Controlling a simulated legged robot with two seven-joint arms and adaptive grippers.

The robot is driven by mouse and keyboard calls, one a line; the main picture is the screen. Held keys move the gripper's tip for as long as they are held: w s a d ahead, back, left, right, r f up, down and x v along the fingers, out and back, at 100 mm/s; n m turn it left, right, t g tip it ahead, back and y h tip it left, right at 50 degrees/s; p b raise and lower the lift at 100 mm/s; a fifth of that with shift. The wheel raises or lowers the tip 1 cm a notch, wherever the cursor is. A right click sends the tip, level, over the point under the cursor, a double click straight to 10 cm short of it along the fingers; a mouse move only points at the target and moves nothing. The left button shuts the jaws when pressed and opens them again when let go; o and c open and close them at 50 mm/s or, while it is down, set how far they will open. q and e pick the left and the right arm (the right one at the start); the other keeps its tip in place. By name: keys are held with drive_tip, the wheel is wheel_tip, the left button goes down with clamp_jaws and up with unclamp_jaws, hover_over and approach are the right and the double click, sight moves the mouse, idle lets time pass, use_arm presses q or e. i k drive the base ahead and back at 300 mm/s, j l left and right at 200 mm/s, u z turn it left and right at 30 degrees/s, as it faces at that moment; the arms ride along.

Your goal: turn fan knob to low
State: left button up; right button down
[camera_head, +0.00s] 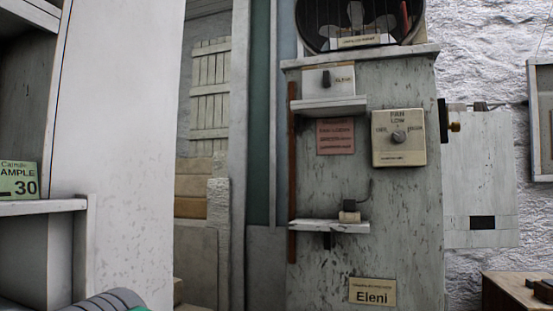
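The fan control box (415,153) is a cream square panel on the right part of the grey cabinet front. Its round grey fan knob (398,137) sits at the centre, with "FAN" and "LOW" printed above and more small lettering at left and right. The knob's pointer is too small to read. The fan (356,16) stands on top of the cabinet behind a round dark guard, partly cut off by the top edge. Neither of my grippers can be made out, and nothing touches the knob.
The grey cabinet (402,230) carries a small upper shelf (328,107) with a switch box (328,80), and a lower shelf (312,226). A white partition (135,150) stands at left. A wooden box (500,294) is at lower right. The space before the knob looks clear.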

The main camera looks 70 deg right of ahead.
sight(400, 136)
drive_tip(key=z, duration=2.9)
drive_tip(key=i+l+u, duration=0.1)
drive_tip(key=l+u, duration=0.2)
drive_tip(key=u, duration=0.15)
drive_tip(key=i+l+u, duration=0.1)
drive_tip(key=l+u, duration=0.2)
drive_tip(key=u, duration=0.2)
